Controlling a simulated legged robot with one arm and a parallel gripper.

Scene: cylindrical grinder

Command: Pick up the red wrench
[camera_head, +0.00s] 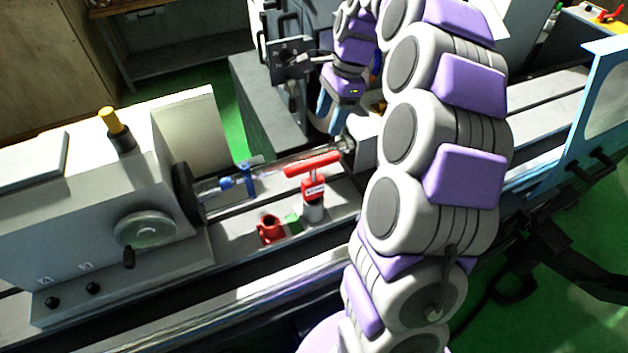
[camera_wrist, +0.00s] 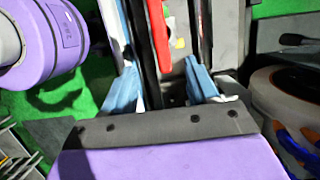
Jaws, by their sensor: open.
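A long, narrow red object (camera_wrist: 158,36), which looks like the red wrench, shows in the wrist view beyond and between the blue fingers of my gripper (camera_wrist: 155,75). Its lower end stops near the fingers, and its upper part leaves the picture. I cannot tell whether a finger touches it. My gripper (camera_head: 334,112) is open and points down over the far side of the machine bed in the head view. My arm and gripper hide much of that spot, and I cannot pick out the wrench there.
A red T-handled item (camera_head: 313,166) and a small red part (camera_head: 270,229) stand on the grinder bed. The headstock (camera_head: 95,190) with its handwheel is at left. A grey cabinet (camera_head: 262,105) stands behind. Green floor (camera_wrist: 80,105) shows at left in the wrist view.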

